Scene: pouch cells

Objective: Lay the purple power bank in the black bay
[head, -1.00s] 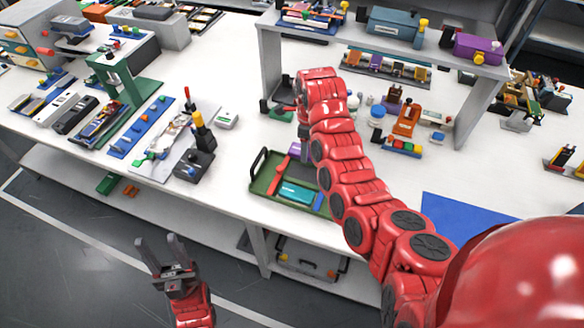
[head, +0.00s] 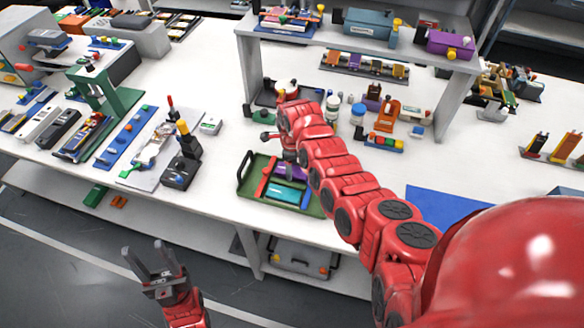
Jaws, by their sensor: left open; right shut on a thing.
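A purple block (head: 291,172), which looks like the power bank, shows at the far side of the green tray (head: 241,187), partly hidden by my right arm. My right gripper (head: 289,156) is directly over it and shut on it. I cannot tell if the block touches the tray floor. My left gripper (head: 150,250) is open and empty, in front of the table and over the floor. A black holder (head: 266,95) stands under the shelf, behind my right wrist. I cannot tell for sure that it is the black bay.
The tray also holds a teal block (head: 284,195), a red strip (head: 265,178) and a blue strip (head: 306,199). A grey shelf (head: 448,105) stands behind. Small jars and an orange device (head: 386,117) are right of my wrist.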

